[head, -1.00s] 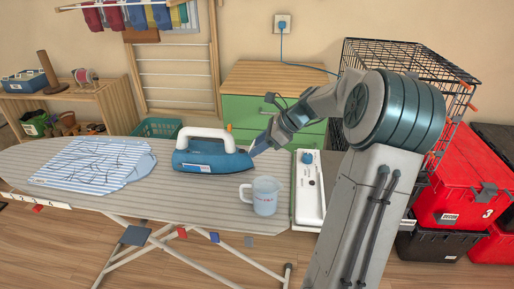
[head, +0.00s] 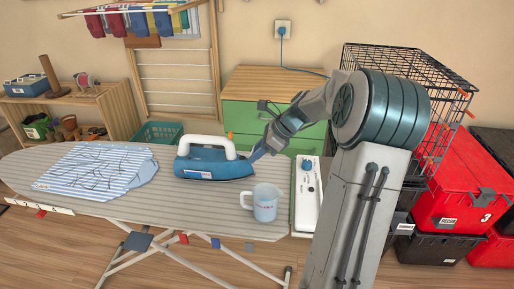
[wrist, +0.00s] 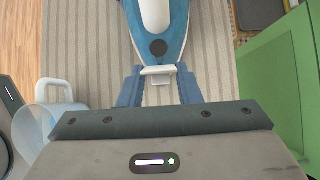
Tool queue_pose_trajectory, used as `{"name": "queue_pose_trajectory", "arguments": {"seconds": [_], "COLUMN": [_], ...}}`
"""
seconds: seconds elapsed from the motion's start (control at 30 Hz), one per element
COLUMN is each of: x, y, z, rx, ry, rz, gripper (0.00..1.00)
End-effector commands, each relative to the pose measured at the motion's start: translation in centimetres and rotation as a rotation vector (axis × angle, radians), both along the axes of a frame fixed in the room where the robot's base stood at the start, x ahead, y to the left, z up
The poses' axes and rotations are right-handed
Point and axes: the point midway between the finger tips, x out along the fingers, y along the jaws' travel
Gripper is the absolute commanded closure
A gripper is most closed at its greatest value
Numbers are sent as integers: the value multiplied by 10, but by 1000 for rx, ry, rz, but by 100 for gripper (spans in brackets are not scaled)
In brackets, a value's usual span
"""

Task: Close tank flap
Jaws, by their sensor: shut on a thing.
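A blue iron with a white handle (head: 212,164) lies on the striped ironing board (head: 215,208). In the wrist view, the iron (wrist: 177,35) points its narrow end towards me. A small white tank flap (wrist: 157,71) sticks out at that end, below a dark round knob. My gripper (wrist: 158,90) has a blue finger on each side of the flap and is shut on it. In the head view, my gripper (head: 254,155) meets the iron's right end. The flap cannot be made out there, and its exact angle is unclear.
A clear measuring cup (head: 265,204) stands on the board, close by my gripper. A striped shirt (head: 97,170) lies to the left. A white panel with a blue knob (head: 308,180) is to the right. Green drawers (head: 250,117) stand behind, and red and black totes (head: 460,185) at the right.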

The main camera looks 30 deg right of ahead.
Motion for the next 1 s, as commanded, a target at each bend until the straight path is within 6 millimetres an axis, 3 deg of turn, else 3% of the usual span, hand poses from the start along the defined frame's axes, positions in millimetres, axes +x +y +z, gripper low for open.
{"name": "queue_pose_trajectory", "arguments": {"seconds": [0.03,0.23,1.0], "x": [1,3,14], "y": [3,7,20], "z": [9,13,12], "rx": [-26,-142,-594], "ry": [16,96,402], "rz": [5,7,4], "gripper": [92,92,92]}}
